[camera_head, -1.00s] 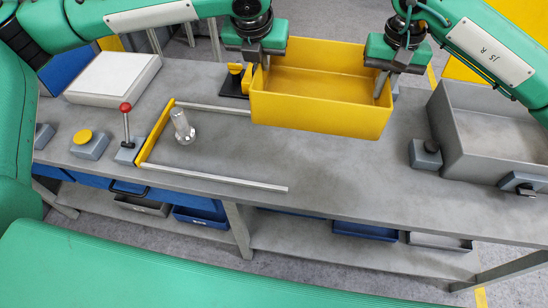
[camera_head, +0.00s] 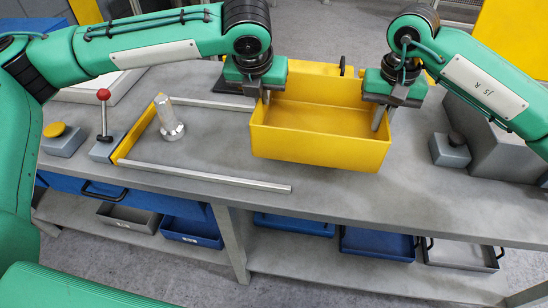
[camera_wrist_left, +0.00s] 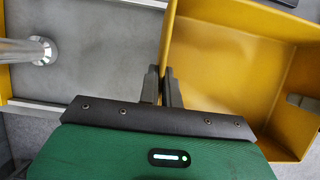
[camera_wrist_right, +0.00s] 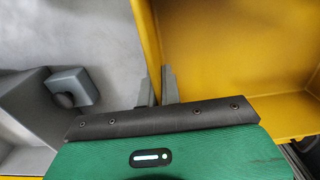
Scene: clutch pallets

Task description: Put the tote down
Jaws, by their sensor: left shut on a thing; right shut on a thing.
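The yellow tote (camera_head: 318,147) is an open, empty box at the middle of the bench in the head view. My left gripper (camera_head: 266,96) is shut on its left wall, and the left wrist view shows the fingers (camera_wrist_left: 163,88) on either side of the wall. My right gripper (camera_head: 381,116) is shut on its right wall, with the fingers (camera_wrist_right: 163,88) across the wall in the right wrist view. The tote looks level. I cannot tell whether its underside touches the grey bench top (camera_head: 225,150).
Left of the tote, a metal peg (camera_head: 169,120) stands inside a frame of silver rails (camera_head: 205,175) with a yellow end bar (camera_head: 137,133). A red-knobbed lever (camera_head: 103,115) and yellow button (camera_head: 55,130) lie further left. A grey bin (camera_head: 500,140) and small grey block (camera_head: 449,150) are at right.

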